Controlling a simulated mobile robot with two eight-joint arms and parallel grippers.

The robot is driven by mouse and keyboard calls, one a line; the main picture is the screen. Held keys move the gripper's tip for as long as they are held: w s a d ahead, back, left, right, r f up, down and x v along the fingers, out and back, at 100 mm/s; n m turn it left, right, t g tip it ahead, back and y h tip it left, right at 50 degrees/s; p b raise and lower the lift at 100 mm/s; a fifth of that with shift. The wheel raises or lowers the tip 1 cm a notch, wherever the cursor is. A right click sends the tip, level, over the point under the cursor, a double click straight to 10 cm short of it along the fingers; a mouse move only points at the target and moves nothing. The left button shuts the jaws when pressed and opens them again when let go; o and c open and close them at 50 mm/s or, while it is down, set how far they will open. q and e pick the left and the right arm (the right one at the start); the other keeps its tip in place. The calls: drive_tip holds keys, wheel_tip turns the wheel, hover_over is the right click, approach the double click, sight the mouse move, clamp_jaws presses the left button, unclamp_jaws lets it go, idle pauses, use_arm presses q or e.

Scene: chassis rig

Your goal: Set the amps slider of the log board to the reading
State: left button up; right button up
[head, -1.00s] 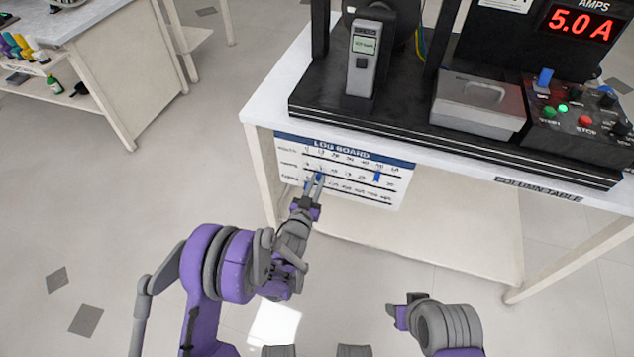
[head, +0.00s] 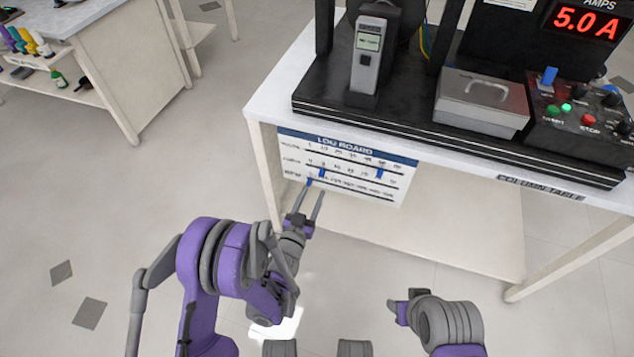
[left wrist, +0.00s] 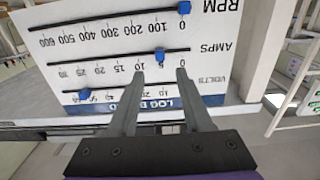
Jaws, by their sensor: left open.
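The log board (head: 400,190) hangs on the front of the column table and shows upside down in the left wrist view (left wrist: 215,50). Its blue amps slider (left wrist: 160,58) sits at the 5 mark on the middle line, and it also shows in the head view (head: 321,173). The amps display (head: 585,22) reads 5.0 A. My left gripper (head: 312,191) is open and empty, its fingertips just short of the board. In the left wrist view, the amps slider appears between the fingertips (left wrist: 160,72), apart from them. My right gripper (head: 397,309) is low, its jaws unclear.
The blue volts slider (left wrist: 84,95) and rpm slider (left wrist: 184,7) are on neighbouring lines, the rpm slider at 0. The column table (head: 460,160) carries a handheld meter (head: 367,60), a grey lidded box (head: 482,98) and a control panel (head: 575,125). Floor left of it is clear.

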use_arm(q)
drive_tip(key=b+v, duration=0.3)
drive_tip(key=shift+s+a+b, duration=0.15)
drive_tip(key=shift+s+b, duration=0.15)
drive_tip(key=shift+s, duration=0.05)
idle(0.3)
